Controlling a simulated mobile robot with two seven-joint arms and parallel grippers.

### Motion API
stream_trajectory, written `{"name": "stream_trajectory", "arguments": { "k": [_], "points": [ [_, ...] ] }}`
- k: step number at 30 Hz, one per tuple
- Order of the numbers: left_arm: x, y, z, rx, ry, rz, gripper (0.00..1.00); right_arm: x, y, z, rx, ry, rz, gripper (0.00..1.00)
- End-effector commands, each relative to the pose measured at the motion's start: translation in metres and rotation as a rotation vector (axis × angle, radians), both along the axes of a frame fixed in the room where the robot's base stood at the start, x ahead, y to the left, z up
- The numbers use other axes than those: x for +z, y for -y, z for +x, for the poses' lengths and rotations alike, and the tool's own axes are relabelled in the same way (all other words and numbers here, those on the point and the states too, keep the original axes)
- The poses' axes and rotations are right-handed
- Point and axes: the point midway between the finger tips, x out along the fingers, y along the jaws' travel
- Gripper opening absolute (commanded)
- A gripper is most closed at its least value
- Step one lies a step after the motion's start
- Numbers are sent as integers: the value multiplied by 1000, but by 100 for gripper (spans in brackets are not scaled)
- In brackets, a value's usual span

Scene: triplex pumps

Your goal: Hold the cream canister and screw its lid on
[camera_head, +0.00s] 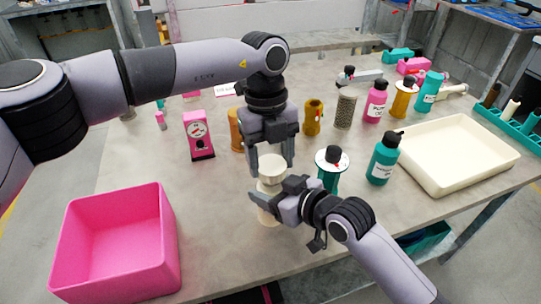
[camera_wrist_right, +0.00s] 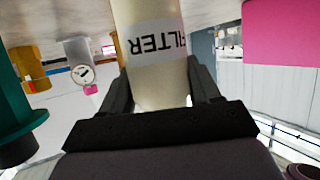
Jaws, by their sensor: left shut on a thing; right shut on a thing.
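The cream canister (camera_head: 267,216) stands upright near the table's front edge, in the middle of the head view. My right gripper (camera_head: 268,198) comes in from the right and is shut around its body. In the right wrist view the canister (camera_wrist_right: 158,70) sits between both fingers, with a label reading FILTER upside down. The cream lid (camera_head: 271,166) is at the top of the canister, in line with it. My left gripper (camera_head: 271,160) points straight down from above and is shut on the lid. The seam between lid and canister is too small to judge.
A pink bin (camera_head: 118,245) stands at the front left. A cream tray (camera_head: 450,150) lies farther right. A pink gauge box (camera_head: 198,136) stands behind left.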

Motion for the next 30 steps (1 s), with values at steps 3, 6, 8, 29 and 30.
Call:
{"name": "stream_trajectory", "arguments": {
  "k": [3,6,8,29,30],
  "points": [
    [-1,0,0,0,0,0,32,0,0,0,0,0,0,7],
    [-6,0,0,0,-2,-1,32,0,0,0,0,0,0,7],
    [-10,0,-1,-1,-2,-1,32,0,0,0,0,0,0,7],
    [-18,0,0,-1,-1,-1,32,0,0,0,0,0,0,7],
    [-18,0,0,-1,-1,-1,32,0,0,0,0,0,0,7]
  ]
}}
